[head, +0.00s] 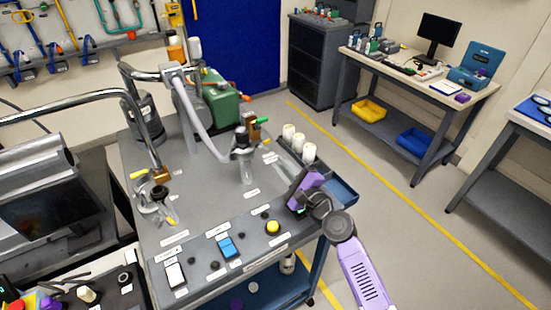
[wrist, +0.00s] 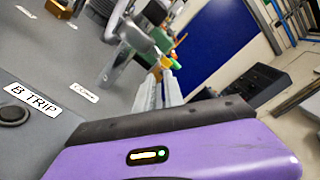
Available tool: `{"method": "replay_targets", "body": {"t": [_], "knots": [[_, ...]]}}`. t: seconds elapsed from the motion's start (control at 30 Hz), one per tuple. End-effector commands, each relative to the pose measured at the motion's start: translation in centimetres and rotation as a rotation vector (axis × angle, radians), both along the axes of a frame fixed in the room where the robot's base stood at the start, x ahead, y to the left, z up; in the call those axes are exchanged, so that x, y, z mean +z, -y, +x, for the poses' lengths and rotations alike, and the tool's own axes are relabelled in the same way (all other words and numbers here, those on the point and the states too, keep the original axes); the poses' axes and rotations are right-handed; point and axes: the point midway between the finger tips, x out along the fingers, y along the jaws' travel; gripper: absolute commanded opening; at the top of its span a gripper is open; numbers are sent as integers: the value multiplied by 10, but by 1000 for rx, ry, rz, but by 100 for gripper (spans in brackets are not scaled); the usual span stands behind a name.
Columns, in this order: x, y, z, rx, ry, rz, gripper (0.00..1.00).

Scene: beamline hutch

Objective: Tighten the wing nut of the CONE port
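Two metal port fittings stand on the grey cart top (head: 205,190). The middle fitting (head: 243,150) has a brass-coloured block and a green-tipped part beside it. The left fitting (head: 152,200) is an open-looking metal clamp with yellow parts. The labels are too small to read, so I cannot tell which is CONE or make out the wing nut. My purple gripper (head: 303,190) is at the cart's right edge, apart from both fittings. In the wrist view, a metal fitting (wrist: 122,58) stands beyond my fingers (wrist: 158,90). Their gap is unclear, and nothing is visibly held.
Blue (head: 228,247), yellow (head: 272,227) and white (head: 176,274) controls line the front panel. A "B TRIP" label (wrist: 33,98) is close by. Curved pipes arch over the cart. Floor to the right is clear.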

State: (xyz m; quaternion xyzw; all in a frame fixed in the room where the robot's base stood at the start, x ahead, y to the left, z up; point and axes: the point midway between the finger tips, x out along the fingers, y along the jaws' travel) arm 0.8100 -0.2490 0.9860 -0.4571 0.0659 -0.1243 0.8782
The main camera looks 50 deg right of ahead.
Motion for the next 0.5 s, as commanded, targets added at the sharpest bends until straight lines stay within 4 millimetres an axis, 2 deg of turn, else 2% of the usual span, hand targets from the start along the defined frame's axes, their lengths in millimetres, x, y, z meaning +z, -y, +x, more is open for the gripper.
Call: {"method": "replay_targets", "body": {"t": [0.03, 0.2, 0.5], "knots": [[-2, -2, -7, -1, -1, -1, 13], [-1, -5, -20, -1, -1, -1, 13], [0, -6, -21, 0, 0, 0, 13]]}}
